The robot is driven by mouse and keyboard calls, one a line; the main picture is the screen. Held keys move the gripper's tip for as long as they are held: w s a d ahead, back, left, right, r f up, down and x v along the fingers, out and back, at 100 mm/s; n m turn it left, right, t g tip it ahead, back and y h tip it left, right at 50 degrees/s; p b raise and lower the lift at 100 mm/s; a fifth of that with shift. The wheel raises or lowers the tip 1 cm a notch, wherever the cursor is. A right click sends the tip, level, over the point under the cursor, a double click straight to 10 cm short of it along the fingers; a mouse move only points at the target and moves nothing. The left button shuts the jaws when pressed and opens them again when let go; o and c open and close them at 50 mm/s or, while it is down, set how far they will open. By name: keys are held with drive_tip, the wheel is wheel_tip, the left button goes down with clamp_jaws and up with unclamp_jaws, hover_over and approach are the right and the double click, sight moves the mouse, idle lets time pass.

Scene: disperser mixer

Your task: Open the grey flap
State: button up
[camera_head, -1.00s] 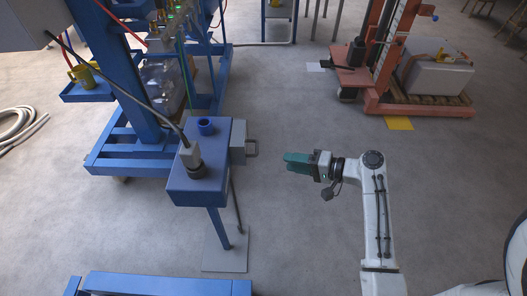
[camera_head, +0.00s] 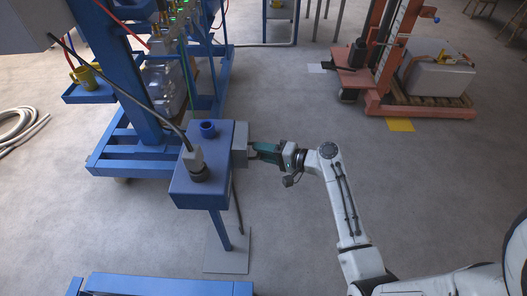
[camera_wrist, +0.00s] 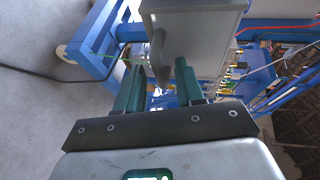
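The grey flap (camera_head: 240,148) is on the right side of the blue box (camera_head: 203,166) and looks closed. In the wrist view the flap (camera_wrist: 205,35) fills the top middle, with a curved grey handle (camera_wrist: 158,55) on its face. My gripper (camera_head: 263,151) is at the flap's right side, level with the handle. In the wrist view its two green fingers (camera_wrist: 160,69) are apart, one on each side of the handle's lower end. Whether a finger touches the handle cannot be told. In the head view my gripper hides the handle.
The blue box stands on a post with a grey floor plate (camera_head: 226,262). A thick cable runs into its top. A blue frame (camera_head: 130,155) with bottles is behind at left. An orange lifter (camera_head: 375,80) stands far right. The floor to the right of the box is clear.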

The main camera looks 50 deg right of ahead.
drive_tip(key=shift+c, duration=0.3)
clamp_jaws()
idle(1.1)
